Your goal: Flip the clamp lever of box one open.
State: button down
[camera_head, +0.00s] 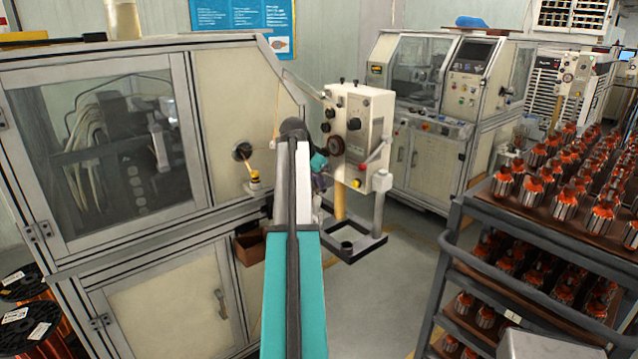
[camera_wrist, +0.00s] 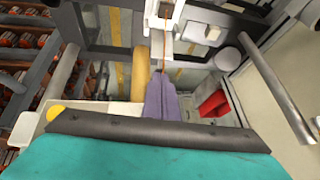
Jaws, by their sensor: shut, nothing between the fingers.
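Box one seems to be the white control box (camera_head: 360,128) on a post beside the left machine, with a dark wheel, small knobs and a yellow button on its front. A thin lever with a reddish end (camera_head: 377,153) shows at its lower right; I cannot tell if it is the clamp lever. My gripper (camera_head: 322,181) is close in front of the box's lower left, partly hidden behind my teal and grey arm. In the wrist view its purple-grey fingers (camera_wrist: 161,97) are together and empty, below a white guide with a copper wire (camera_wrist: 165,22). Whether they touch anything is unclear.
The left winding machine (camera_head: 225,110) stands close to my arm. A dark stand (camera_head: 352,247) is under the box. A rack of copper armatures (camera_head: 555,245) fills the right. A red part (camera_wrist: 213,103) lies right of the fingers in the wrist view. Floor between is clear.

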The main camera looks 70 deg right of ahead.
jog(key=s+d+r+b+v, duration=0.1)
jog(key=d+b+v, duration=0.1)
jog(key=v, duration=1.1)
jog(key=shift+r, duration=0.2)
dwell(0.5)
